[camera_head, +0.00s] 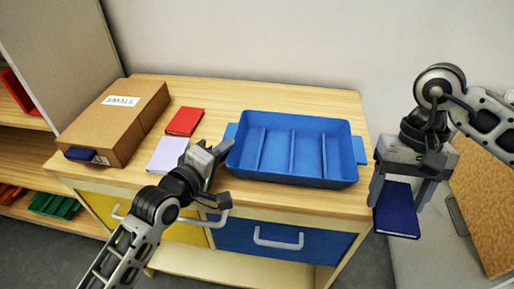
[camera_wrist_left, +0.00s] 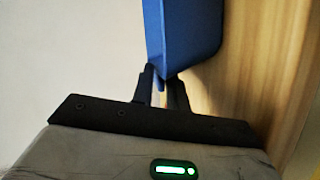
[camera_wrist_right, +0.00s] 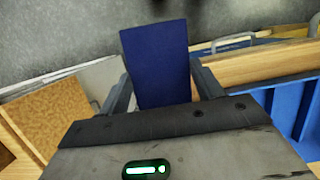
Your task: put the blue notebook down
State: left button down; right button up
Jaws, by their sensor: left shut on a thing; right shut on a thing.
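The blue notebook (camera_head: 397,212) hangs from my right gripper (camera_head: 398,192), to the right of the wooden cabinet and clear of its top. In the right wrist view the notebook (camera_wrist_right: 158,62) is between the two fingers of the gripper (camera_wrist_right: 160,85), with grey floor behind it. My left gripper (camera_head: 226,172) is at the near left corner of the blue divided tray (camera_head: 300,178). In the left wrist view its fingers (camera_wrist_left: 161,88) are closed at the tray's blue edge (camera_wrist_left: 180,40); the exact contact is partly hidden.
The cabinet top (camera_head: 230,92) also holds a cardboard box (camera_head: 140,105), a red notebook (camera_head: 184,121) and a lilac notebook (camera_head: 167,154). A dark blue item (camera_head: 80,154) shows at the box's near end. A cork-coloured board (camera_head: 485,200) lies at the right. Bare wood lies behind the tray.

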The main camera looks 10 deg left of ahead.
pick_arm(q)
jog(key=shift+f, duration=0.1)
pick_arm(e)
jog(key=w+a+r+m+t+y, duration=0.15)
jog(key=w+a+m, duration=0.35)
jog(key=m, duration=0.5)
jog(key=w+a+r+m+t, duration=0.25)
jog(key=w+a+m, duration=0.2)
jog(key=m, duration=0.45)
jog(key=w+a+r+m+t, duration=0.25)
jog(key=w+a+m, duration=0.2)
jog(key=m, duration=0.75)
send_over(303, 155)
jog(key=s, duration=0.1)
jog(key=f, duration=0.9)
jog(key=shift+s+d, duration=0.15)
jog(key=shift+d, duration=0.15)
jog(key=shift+f, duration=0.1)
jog(key=shift+f, duration=0.4)
jog(key=o, duration=1)
